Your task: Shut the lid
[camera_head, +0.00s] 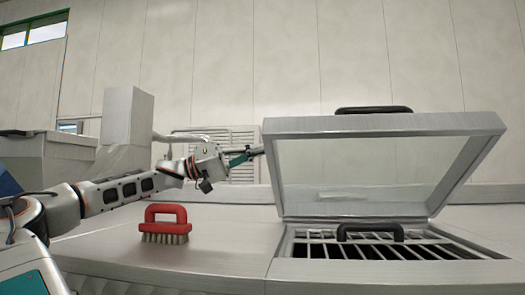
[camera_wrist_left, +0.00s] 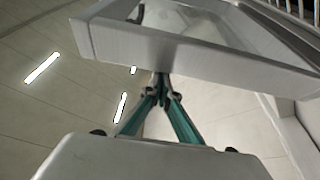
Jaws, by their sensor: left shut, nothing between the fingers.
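In the head view a metal-framed lid (camera_head: 385,124) with a clear pane stands raised and tilted over a grated opening (camera_head: 385,248) in the counter. One black handle (camera_head: 373,110) is on the lid's top edge. My left gripper (camera_head: 257,151) is shut and empty, with its tips at the left edge of the lid frame. In the left wrist view the teal fingers (camera_wrist_left: 160,80) are together close by the lid frame (camera_wrist_left: 190,52); I cannot tell whether they touch it. My right gripper is not in view.
A red-handled brush (camera_head: 165,225) stands on the metal counter (camera_head: 215,255) below my left forearm. A second black handle (camera_head: 370,232) sits at the grate. A grey upright box (camera_head: 127,117) is at the back left. The counter between brush and grate is clear.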

